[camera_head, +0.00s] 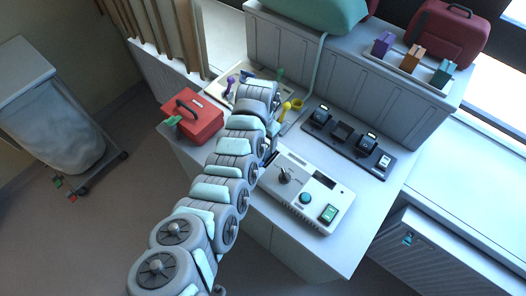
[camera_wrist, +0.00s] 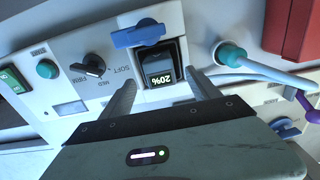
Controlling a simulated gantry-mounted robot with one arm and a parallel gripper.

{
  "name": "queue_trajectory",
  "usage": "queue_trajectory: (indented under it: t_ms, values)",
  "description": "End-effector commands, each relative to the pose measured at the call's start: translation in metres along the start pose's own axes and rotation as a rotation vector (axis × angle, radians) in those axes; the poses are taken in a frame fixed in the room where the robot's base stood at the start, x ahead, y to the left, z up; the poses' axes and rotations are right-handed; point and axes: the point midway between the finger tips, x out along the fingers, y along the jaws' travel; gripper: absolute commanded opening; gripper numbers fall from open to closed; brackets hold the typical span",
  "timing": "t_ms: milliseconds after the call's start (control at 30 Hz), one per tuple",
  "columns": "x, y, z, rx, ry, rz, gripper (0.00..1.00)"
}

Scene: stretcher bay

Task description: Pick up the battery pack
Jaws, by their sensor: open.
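A blue latch (camera_wrist: 138,34) lies above the slot in the wrist view. My gripper (camera_wrist: 160,80) is open, its two fingers spread on either side of the pack, with nothing visible held. I cannot tell if the fingers touch it. In the head view the control unit (camera_head: 287,202) is on the bench, and my arm hides the slot and the fingers. A black charging rack (camera_head: 345,150) there holds several dark packs.
A blue-green plug (camera_wrist: 230,54) with a pale hose is close to the right finger. A red case (camera_head: 193,118) and a tray (camera_head: 232,82) of small items are at the bench's left and back. Some bare bench top (camera_head: 375,195) shows right of the control unit.

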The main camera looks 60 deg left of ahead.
Motion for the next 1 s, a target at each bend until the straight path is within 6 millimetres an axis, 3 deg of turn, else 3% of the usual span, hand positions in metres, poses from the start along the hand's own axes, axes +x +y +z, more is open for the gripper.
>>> queue_trajectory:
  t_ms: [500, 833, 1000]
  values:
    - [0.043, 0.000, 0.002, 0.000, -0.003, 0.000, 0.71]
    - [0.045, 0.000, 0.001, -0.002, -0.001, 0.001, 0.71]
    - [0.045, 0.000, 0.001, -0.002, -0.001, 0.001, 0.57]
